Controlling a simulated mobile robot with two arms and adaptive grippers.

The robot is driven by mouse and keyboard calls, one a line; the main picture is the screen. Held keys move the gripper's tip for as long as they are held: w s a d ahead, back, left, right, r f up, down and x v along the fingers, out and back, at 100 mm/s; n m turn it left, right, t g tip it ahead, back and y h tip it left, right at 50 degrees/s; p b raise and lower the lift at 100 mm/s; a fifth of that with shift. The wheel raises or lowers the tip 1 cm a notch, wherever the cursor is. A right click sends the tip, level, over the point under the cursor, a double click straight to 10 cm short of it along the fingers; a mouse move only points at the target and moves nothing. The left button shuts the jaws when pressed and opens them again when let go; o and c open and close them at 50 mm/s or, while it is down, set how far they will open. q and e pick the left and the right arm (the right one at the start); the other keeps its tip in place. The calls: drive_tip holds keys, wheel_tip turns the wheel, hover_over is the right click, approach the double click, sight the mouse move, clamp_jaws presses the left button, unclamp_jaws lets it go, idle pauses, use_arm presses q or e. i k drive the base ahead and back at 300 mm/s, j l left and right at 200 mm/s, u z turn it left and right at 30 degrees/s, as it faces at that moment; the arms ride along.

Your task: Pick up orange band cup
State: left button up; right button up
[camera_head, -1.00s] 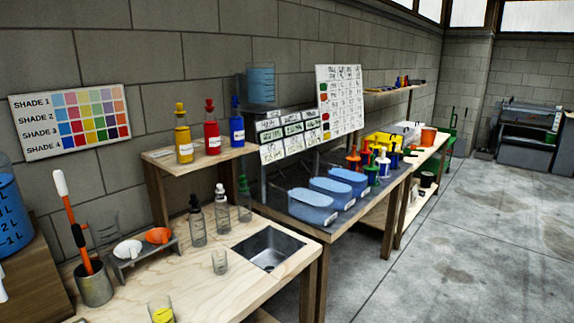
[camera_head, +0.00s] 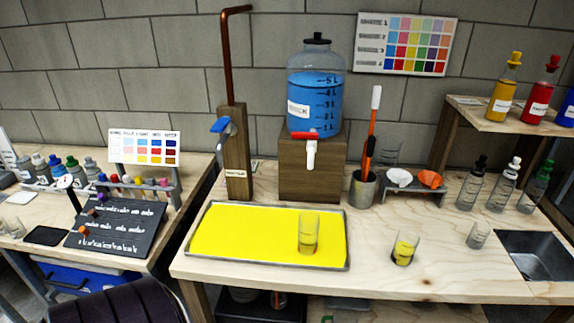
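No cup with a clear orange band can be made out. A clear cup (camera_head: 308,234) stands on the yellow tray (camera_head: 240,239); it looks yellow against the tray, and I cannot tell its contents. A second clear cup (camera_head: 404,248) with yellow in it stands on the wooden bench, right of the tray. A small empty-looking clear cup (camera_head: 478,235) stands further right, beside the sink. A white piece (camera_head: 399,178) and an orange piece (camera_head: 430,180) sit on a small grey rack (camera_head: 411,192) behind. Neither gripper is in view.
A blue-filled jug (camera_head: 315,90) with a red-handled tap stands on a wooden block behind the tray. A metal holder (camera_head: 363,189) with an orange-handled tool, several bottles and a sink (camera_head: 537,256) are to the right. The bench (camera_head: 370,285) is bare along its front.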

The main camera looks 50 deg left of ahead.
sight(309, 220)
drive_tip(key=u, duration=1.35)
drive_tip(key=j+z, duration=1.1)
drive_tip(key=k+j, duration=0.05)
drive_tip(key=j, duration=0.05)
